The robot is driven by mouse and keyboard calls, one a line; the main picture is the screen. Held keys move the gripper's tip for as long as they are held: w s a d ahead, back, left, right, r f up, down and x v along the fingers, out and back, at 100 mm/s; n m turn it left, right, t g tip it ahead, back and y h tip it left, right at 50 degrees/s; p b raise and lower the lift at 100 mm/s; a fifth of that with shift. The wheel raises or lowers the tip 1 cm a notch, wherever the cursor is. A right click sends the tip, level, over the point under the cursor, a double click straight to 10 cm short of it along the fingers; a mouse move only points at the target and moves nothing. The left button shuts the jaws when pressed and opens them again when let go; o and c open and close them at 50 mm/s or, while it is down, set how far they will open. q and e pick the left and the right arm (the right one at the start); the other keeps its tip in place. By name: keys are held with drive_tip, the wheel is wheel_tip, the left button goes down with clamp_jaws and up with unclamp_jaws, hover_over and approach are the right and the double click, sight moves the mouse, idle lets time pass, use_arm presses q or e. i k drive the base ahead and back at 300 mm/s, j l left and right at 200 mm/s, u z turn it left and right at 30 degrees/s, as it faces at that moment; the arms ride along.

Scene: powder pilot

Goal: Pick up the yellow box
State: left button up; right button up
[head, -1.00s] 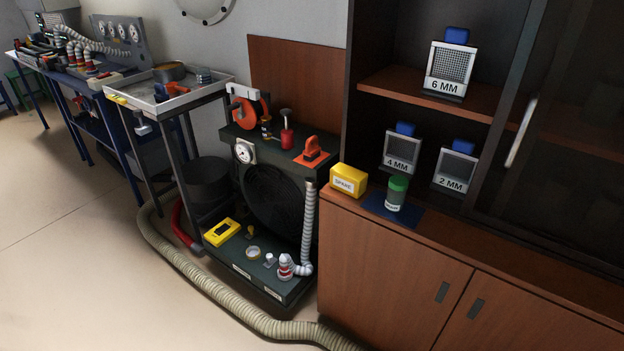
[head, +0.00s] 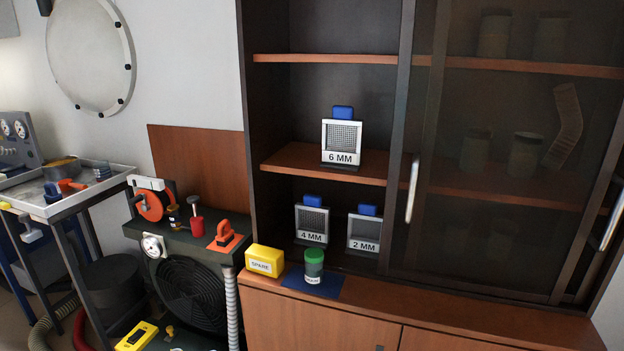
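The yellow box (head: 265,261), with a white label that reads SPARE, sits on the left end of the wooden cabinet top in the head view. It stands just left of a green-lidded jar (head: 314,266) on a dark blue mat (head: 327,287). A second yellow item (head: 137,336), flat with a dark panel, lies low at the bottom left, partly cut off by the frame edge. Neither of my grippers shows in the head view.
Sieves marked 6 MM (head: 341,142), 4 MM (head: 311,224) and 2 MM (head: 363,232) stand on shelves behind. A sliding glass door (head: 500,170) covers the right side. The cabinet top (head: 450,309) is clear to the right. A machine (head: 190,285) stands left.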

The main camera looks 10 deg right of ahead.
sight(266, 260)
drive_tip(key=z, duration=0.45)
drive_tip(key=i+j+z, duration=0.15)
drive_tip(key=j+z, duration=0.45)
drive_tip(key=i+j+z, duration=0.1)
drive_tip(key=j+z, duration=0.15)
drive_tip(key=j, duration=0.2)
